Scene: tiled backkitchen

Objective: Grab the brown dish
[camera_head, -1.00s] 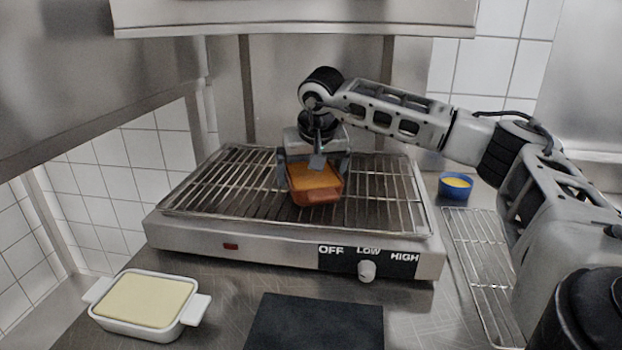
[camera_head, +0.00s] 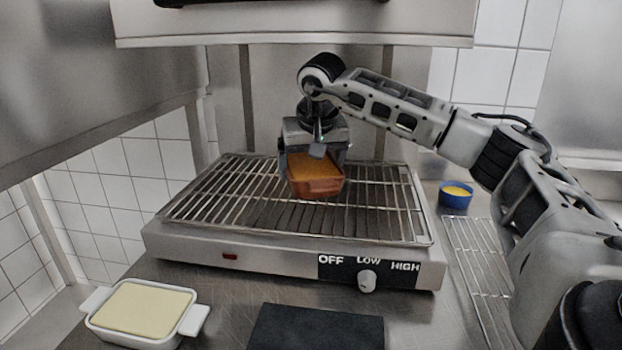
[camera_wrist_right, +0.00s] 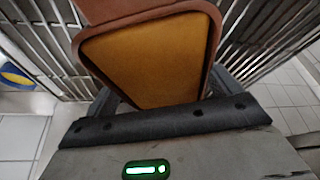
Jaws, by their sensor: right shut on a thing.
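The brown dish (camera_head: 318,187) has an orange-brown filling and is in the middle of the head view, over the wire rack of the grill (camera_head: 240,205). My right gripper (camera_head: 316,158) is shut on the dish from behind and above. The dish looks raised a little above the rack. In the right wrist view the dish (camera_wrist_right: 150,60) fills the upper middle, between the gripper's fingers, with the rack beyond it. My left gripper is not in view.
A white dish with pale yellow filling (camera_head: 145,308) stands at the front left. A dark board (camera_head: 317,328) lies at the front. A blue bowl (camera_head: 455,197) and a wire rack (camera_head: 482,265) are at the right. A steel hood (camera_head: 290,22) hangs above.

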